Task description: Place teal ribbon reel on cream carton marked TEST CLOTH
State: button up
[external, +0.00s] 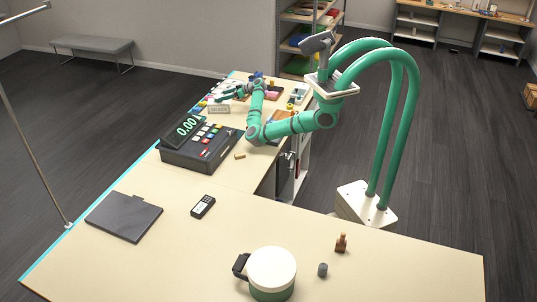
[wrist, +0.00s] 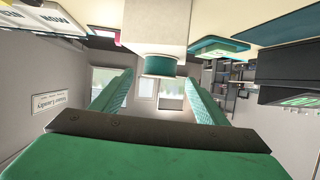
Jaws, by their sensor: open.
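The wrist view is upside down. In it the teal ribbon reel (wrist: 160,66) meets the top face of a plain cream carton (wrist: 158,28), so it appears to rest upright on it. No lettering shows on the carton side facing me. My gripper (wrist: 158,92) is open, with one green finger on each side of the reel in the picture and a clear gap to both. In the external view my gripper (external: 224,96) is low over the far counter, by a pale lettered box (external: 219,108). The reel is too small to make out there.
A dark cash register (external: 200,147) stands nearer on the same counter and shows at the right of the wrist view (wrist: 289,95). A white lettered box (wrist: 58,20) and a teal tray (wrist: 220,47) flank the carton. Small items crowd the counter's far end.

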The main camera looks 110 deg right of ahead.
jog(key=shift+v, duration=1.2)
